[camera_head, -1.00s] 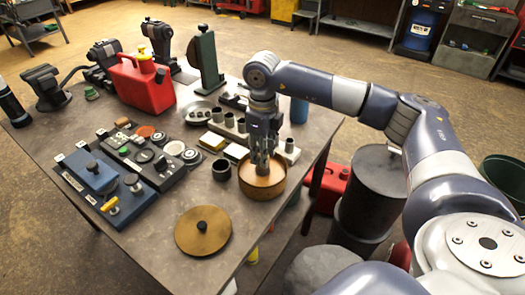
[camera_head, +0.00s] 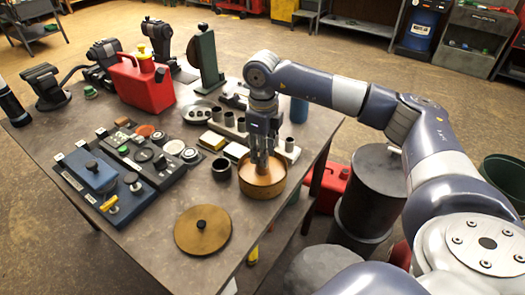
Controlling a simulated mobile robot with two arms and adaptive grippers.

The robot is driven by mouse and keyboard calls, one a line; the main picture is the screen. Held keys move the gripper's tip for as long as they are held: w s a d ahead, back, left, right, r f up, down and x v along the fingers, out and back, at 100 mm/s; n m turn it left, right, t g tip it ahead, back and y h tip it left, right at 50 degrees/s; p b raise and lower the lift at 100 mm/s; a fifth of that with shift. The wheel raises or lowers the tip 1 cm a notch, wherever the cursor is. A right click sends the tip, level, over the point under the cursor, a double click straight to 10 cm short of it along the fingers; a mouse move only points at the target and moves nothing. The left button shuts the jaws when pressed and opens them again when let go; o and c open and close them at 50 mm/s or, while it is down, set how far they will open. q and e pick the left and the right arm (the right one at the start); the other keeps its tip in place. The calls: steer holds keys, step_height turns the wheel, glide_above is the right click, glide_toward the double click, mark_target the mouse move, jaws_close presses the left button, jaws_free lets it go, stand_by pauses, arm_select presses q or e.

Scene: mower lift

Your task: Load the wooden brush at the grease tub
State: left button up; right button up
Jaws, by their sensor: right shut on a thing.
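The grease tub (camera_head: 262,186) is a round, orange-brown open tub near the right edge of the table, with tan contents. My right gripper (camera_head: 262,165) points straight down over it, with its fingertips at the tub's mouth. It is shut on a thin upright thing, likely the wooden brush, which is mostly hidden by the fingers; its lower end is inside the tub. A round brown lid with a dark knob (camera_head: 203,228) lies flat on the table in front of the tub. My left gripper is not clearly in view; only a dark piece shows at the left edge.
A small dark cup (camera_head: 221,169) stands just left of the tub. A white block with dark cylinders (camera_head: 240,128) lies behind it. Blue and dark trays of parts (camera_head: 105,190) and a red fuel can (camera_head: 143,85) are further left. The table's front is mostly clear.

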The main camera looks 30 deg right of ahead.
steer(key=shift+f, duration=0.1)
stand_by(0.3)
steer(key=shift+r+p, duration=2.2)
steer(key=shift+r, duration=1.4)
steer(key=shift+s+a+f+n, duration=0.2)
steer(key=shift+a+f+n, duration=0.15)
steer(key=shift+n, duration=0.35)
steer(key=s+a+f+n+b, duration=0.2)
steer(key=s+a+n, duration=0.4)
steer(key=n, duration=0.8)
steer(key=s+a+f+n+b, duration=0.3)
steer(key=s+a+n, duration=0.3)
steer(key=n, duration=0.8)
steer(key=shift+s+a+f, duration=0.35)
steer(key=shift+s+f, duration=0.2)
steer(key=shift+s, duration=0.65)
